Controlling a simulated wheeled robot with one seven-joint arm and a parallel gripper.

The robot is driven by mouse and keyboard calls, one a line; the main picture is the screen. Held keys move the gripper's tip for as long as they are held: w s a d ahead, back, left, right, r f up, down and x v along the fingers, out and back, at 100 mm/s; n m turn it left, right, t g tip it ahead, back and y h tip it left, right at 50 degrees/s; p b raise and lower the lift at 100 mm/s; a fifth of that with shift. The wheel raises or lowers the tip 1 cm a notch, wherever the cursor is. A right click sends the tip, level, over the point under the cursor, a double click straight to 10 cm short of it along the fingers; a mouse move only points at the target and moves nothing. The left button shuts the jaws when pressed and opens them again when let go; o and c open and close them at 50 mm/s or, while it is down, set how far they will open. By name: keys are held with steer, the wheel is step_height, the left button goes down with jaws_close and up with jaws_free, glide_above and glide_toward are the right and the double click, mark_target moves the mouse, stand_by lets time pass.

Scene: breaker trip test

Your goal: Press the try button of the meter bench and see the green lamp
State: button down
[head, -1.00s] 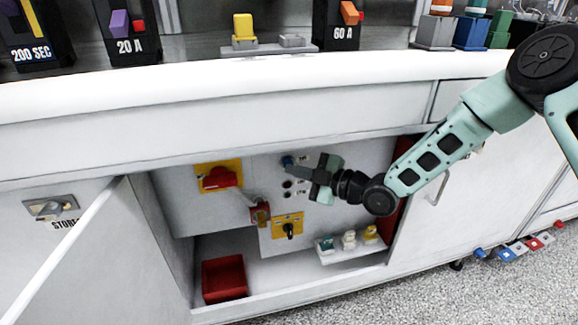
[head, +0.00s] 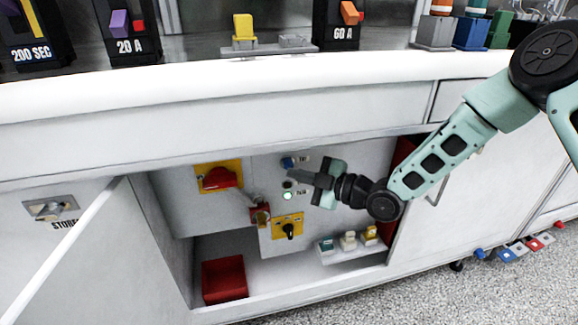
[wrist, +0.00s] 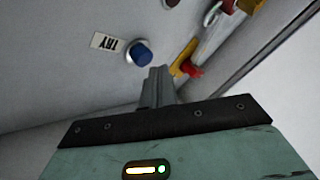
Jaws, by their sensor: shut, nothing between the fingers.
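The blue try button (head: 287,162) is on the grey panel inside the open cabinet. In the wrist view the blue button (wrist: 140,53) stands beside a label (wrist: 107,42) reading TRY. A lamp (head: 288,196) below it on the panel glows pale green. Another round lamp or hole (head: 287,184) just above the green one is dark. My gripper (head: 294,175) is shut and empty, with its fingertips just below the button. In the wrist view my shut fingers (wrist: 158,80) are apart from the button.
A red handle on a yellow plate (head: 220,177), a padlock (head: 260,214) and a black rotary switch (head: 288,230) are left of and below my gripper. A small shelf (head: 345,256) holds several coloured pieces. A red bin (head: 224,279) stands on the cabinet floor. The open door (head: 70,245) is at left.

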steer(key=shift+s, duration=0.15)
steer(key=shift+s+d, duration=0.25)
steer(key=shift+s, duration=0.5)
steer(key=shift+s+d, duration=0.2)
steer(key=shift+s, duration=0.6)
steer(key=shift+s+d, duration=0.25)
steer(key=shift+s, duration=0.5)
